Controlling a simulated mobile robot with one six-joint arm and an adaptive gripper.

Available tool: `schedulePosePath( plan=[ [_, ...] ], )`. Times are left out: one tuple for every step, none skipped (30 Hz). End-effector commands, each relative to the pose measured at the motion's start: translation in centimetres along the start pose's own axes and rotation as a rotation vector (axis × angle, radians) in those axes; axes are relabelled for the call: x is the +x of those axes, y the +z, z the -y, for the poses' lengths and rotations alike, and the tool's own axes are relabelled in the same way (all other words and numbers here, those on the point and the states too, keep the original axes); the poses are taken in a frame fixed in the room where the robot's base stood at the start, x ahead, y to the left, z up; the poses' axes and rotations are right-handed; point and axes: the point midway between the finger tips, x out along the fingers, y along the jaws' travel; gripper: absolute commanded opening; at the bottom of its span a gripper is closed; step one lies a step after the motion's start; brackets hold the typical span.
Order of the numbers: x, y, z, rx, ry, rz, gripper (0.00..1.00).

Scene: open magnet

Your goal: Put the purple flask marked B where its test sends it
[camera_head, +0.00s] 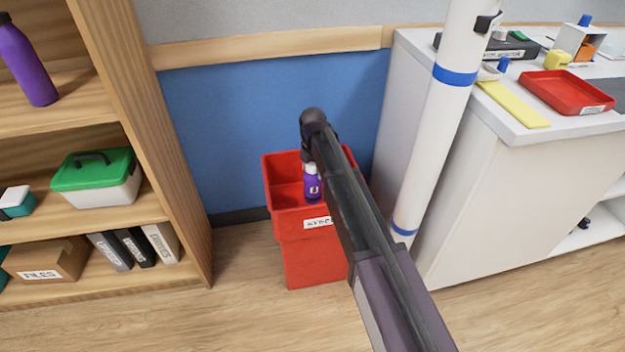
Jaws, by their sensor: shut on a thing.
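A small purple flask (312,187) with a pale top and a white mark too small to read is at the mouth of a red bin (315,260). My gripper (311,160) is above it, shut on its top, with its fingers mostly hidden by my dark arm. The flask is roughly upright and overlaps the bin's opening; its exact depth inside is hard to tell. The bin has a white label on its front, partly covered by my arm. Another purple bottle (27,62) stands tilted in view on the upper left shelf, with no mark showing.
A wooden shelf unit (150,150) with a green-lidded box (95,180) and binders stands left. A white post with blue bands (440,120) stands right of the bin, before a white counter (480,200) carrying a red tray (565,92). Floor left of the bin is clear.

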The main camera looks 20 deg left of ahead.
Motion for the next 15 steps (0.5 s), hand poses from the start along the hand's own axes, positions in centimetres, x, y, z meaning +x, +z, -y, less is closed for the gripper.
schedulePosePath(
  plan=[
    [0.1,0.0,0.0,0.0,0.0,0.0,0.15],
    [0.1,0.0,0.0,0.0,0.0,0.0,0.15],
    [0.2,0.0,0.0,0.0,0.0,0.0,0.15],
    [0.4,0.0,0.0,0.0,0.0,0.0,0.15],
    [0.5,0.0,0.0,0.0,0.0,0.0,0.15],
    [0.8,0.0,0.0,0.0,0.0,0.0,0.15],
    [1.0,0.0,0.0,0.0,0.0,0.0,0.15],
    [1.2,0.0,0.0,0.0,0.0,0.0,0.15],
    [1.6,0.0,0.0,0.0,0.0,0.0,0.15],
    [1.9,0.0,0.0,0.0,0.0,0.0,0.15],
    [2.1,0.0,0.0,0.0,0.0,0.0,0.15],
    [2.5,0.0,0.0,0.0,0.0,0.0,0.15],
    [2.7,0.0,0.0,0.0,0.0,0.0,0.15],
    [2.9,0.0,0.0,0.0,0.0,0.0,0.15],
    [3.2,0.0,0.0,0.0,0.0,0.0,0.15]
  ],
)
